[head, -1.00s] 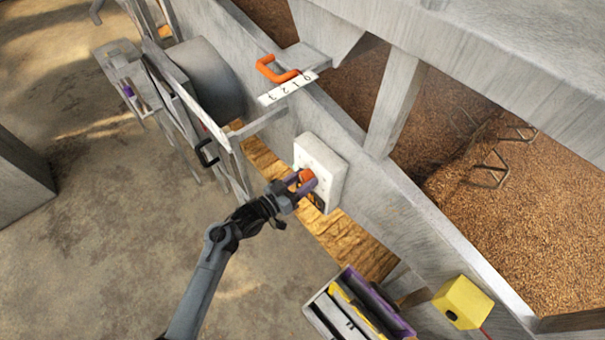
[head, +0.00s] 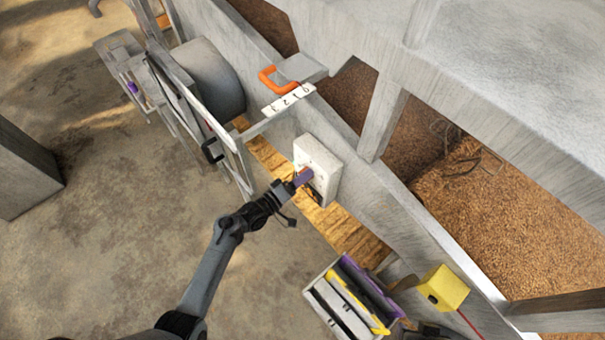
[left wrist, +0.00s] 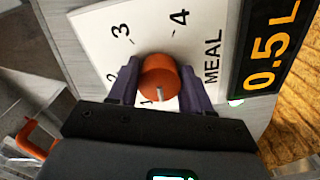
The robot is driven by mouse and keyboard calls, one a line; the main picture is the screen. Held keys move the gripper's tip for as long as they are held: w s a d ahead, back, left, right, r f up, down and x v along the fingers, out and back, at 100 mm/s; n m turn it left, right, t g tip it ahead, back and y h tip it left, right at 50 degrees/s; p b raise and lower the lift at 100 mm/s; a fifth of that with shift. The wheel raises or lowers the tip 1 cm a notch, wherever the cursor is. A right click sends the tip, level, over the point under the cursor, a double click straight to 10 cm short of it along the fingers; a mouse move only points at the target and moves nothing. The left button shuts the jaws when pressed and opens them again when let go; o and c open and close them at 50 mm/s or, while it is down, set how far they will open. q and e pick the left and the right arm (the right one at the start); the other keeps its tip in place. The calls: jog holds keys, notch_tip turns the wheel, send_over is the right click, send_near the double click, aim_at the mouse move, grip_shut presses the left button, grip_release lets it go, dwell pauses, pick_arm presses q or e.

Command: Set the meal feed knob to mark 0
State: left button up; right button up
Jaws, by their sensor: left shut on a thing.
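The meal feed knob (left wrist: 159,78) is an orange round knob on a white dial plate (left wrist: 95,40) labelled MEAL, on a pale box (head: 306,150) on the wall. In the left wrist view marks 2, 3 and 4 show, with 1 partly visible beside the knob; mark 0 is hidden. The knob's white pointer line points down in that view, just right of the 1. My left gripper (head: 304,177) is shut on the knob, its purple fingers on either side, as the left wrist view also shows (left wrist: 160,85). My right gripper is not in view.
A dark display (left wrist: 268,50) beside the dial reads 0.5 L in orange. An orange handle (head: 278,80) sits by a numbered strip (head: 289,99). A tool tray (head: 345,305) and a yellow box (head: 443,288) lie lower right. Grain (head: 520,220) fills the bin behind the wall.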

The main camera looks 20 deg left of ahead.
pick_arm(q)
jog(key=n+p, duration=0.2)
jog(key=n, duration=0.2)
jog(key=shift+r, duration=0.2)
jog(key=shift+n+p, duration=0.65)
jog(key=shift+n, duration=0.55)
jog(key=o, duration=1)
jog(key=shift+f, duration=0.1)
jog(key=b+v, duration=0.1)
jog(key=v, duration=0.9)
jog(key=shift+s+a, duration=0.1)
jog(key=shift+s, duration=0.3)
